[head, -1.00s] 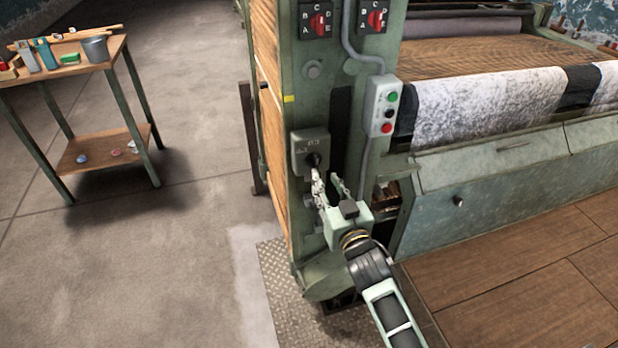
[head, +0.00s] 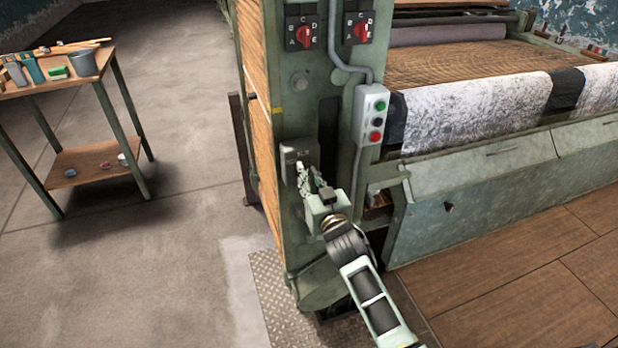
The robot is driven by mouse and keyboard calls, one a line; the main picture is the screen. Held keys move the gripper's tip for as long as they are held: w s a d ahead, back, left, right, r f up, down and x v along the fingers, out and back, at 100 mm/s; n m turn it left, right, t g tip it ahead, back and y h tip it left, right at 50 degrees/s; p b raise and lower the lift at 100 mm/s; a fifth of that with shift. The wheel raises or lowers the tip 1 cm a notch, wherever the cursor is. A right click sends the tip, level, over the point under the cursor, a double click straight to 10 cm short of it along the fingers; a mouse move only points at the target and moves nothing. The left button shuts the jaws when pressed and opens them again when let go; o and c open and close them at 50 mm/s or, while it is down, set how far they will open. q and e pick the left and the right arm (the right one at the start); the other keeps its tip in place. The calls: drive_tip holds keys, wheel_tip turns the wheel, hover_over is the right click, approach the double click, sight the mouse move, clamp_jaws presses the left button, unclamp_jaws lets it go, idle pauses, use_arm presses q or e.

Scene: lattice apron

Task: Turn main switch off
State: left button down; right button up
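The main switch appears to be the dark grey box (head: 291,158) on the front of the green machine post. Its knob is hidden behind my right gripper, so I cannot see which way it points. My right gripper (head: 312,176) is right in front of the box's lower right part, with its fingers pointing up at it. The fingers overlap the box in the picture. I cannot tell whether they touch the knob or are closed on it. My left gripper is not in view.
Two red rotary selectors (head: 305,36) (head: 360,30) sit higher on the green post (head: 290,225). A push-button box (head: 370,115) hangs to the right of the gripper. A small workbench (head: 95,86) with tools stands at the left, with clear floor between.

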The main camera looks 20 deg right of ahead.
clamp_jaws()
drive_tip(key=shift+n, duration=0.3)
drive_tip(key=shift+a+f+n+b, duration=0.1)
drive_tip(key=shift+a+f+n, duration=0.1)
drive_tip(key=shift+n, duration=2.65)
drive_tip(key=shift+a+f+n+b, duration=0.1)
drive_tip(key=shift+a+f+n, duration=0.05)
drive_tip(key=shift+n, duration=2.75)
drive_tip(key=shift+a+f+n+b, duration=0.1)
drive_tip(key=shift+a+f+n, duration=0.1)
drive_tip(key=shift+n, duration=2.65)
drive_tip(key=shift+o, duration=2.2)
unclamp_jaws()
